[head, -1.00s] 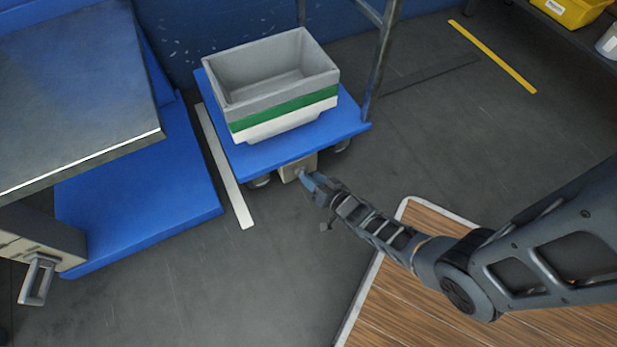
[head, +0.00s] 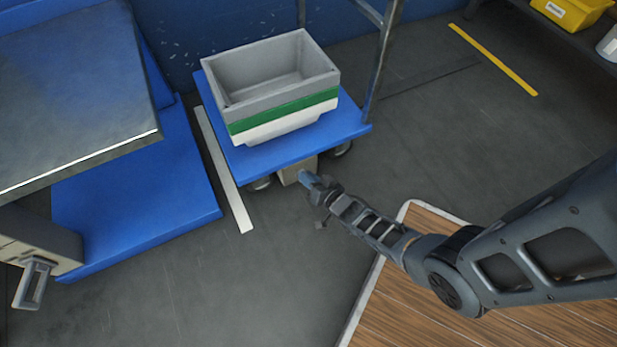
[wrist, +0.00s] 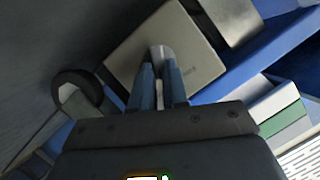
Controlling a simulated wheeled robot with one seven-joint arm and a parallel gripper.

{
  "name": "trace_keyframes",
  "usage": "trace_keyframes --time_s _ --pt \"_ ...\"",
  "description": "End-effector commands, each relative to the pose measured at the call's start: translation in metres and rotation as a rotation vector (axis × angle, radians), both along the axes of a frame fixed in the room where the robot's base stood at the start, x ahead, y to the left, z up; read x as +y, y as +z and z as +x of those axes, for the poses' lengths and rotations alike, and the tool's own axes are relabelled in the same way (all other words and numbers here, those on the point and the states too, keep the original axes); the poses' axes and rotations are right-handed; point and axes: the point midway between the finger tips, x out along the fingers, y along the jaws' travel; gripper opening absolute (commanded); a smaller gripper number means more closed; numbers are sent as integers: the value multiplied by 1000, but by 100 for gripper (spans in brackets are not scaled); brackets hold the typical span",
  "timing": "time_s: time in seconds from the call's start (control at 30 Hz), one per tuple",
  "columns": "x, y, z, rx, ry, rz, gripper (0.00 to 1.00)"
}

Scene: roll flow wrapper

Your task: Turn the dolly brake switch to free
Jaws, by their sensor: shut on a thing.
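The dolly (head: 250,155) is a blue platform on casters by the blue wall. A beige brake box (head: 291,173) hangs under its front edge, and it fills the upper middle of the wrist view (wrist: 140,50). A pale grey switch knob (wrist: 162,53) stands out from the box face. My gripper (wrist: 160,85) has two blue fingers shut on the knob, one on each side. In the head view my gripper (head: 305,179) meets the box from the lower right. The fingers partly hide the knob, and its marked position is not readable.
Stacked grey, green and white crates (head: 275,85) sit on the dolly. A metal-topped table (head: 75,85) stands left over a blue base. A wooden platform (head: 470,310) with a pale edge lies under my arm. Grey floor is open to the right.

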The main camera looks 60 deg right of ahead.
Motion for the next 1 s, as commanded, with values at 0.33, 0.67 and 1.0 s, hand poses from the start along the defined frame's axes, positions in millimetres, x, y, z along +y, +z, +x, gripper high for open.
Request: trace_keyframes --time_s 0.33,0.67,1.0 --pt "-1 1 2 6 -2 -9 0" --pt "0 4 5 82 -5 -122 0" --pt "4 6 9 238 -5 -353 0"
